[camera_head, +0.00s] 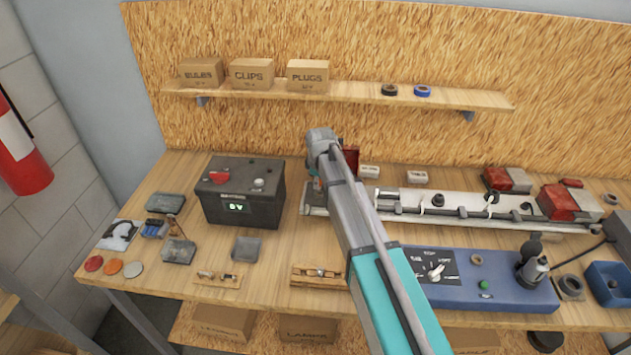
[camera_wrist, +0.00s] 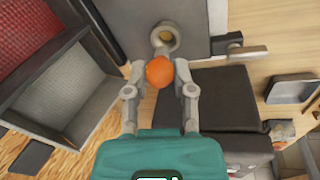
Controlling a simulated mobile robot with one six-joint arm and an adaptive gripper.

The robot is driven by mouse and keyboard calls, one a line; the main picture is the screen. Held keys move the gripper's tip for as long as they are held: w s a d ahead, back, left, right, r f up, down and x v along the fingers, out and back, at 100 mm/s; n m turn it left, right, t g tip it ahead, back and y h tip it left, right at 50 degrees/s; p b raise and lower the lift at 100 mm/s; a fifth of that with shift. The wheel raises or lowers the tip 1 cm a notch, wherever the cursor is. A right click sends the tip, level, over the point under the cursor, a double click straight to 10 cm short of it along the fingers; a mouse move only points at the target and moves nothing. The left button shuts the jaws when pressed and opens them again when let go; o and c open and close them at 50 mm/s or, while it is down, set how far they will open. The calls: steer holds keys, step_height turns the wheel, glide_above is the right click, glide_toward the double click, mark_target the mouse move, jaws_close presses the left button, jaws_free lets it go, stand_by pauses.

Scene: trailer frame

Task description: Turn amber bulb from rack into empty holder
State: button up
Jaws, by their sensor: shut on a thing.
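My gripper (camera_wrist: 160,74) is shut on the amber bulb (camera_wrist: 159,70), a round orange globe between the two fingertips in the wrist view. Just beyond the bulb is a round metal holder (camera_wrist: 166,37) with an open ring, on a grey plate. The bulb appears close to the holder; I cannot tell whether they touch. In the head view my gripper (camera_head: 317,184) is over the left end of the pale trailer frame (camera_head: 410,211), largely hidden behind my arm. Two small wooden racks (camera_head: 217,280) (camera_head: 318,275) lie near the bench's front edge.
A black battery box (camera_head: 240,197) stands left of the frame's end. An open lamp housing with a red panel (camera_wrist: 38,38) is beside my gripper in the wrist view. A blue control box (camera_head: 480,281) is at front right. A shelf with cartons (camera_head: 307,77) hangs behind.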

steer(key=shift+f+b, duration=0.55)
steer(key=shift+f, duration=0.05)
stand_by(0.3)
steer(key=shift+f+b, duration=0.35)
steer(key=shift+f+b, duration=0.55)
stand_by(0.8)
stand_by(0.3)
steer(key=shift+m+h, duration=0.3)
steer(key=shift+m, duration=1.4)
steer(key=shift+a, duration=0.1)
steer(key=shift+m+h, duration=0.3)
steer(key=shift+m, duration=1.4)
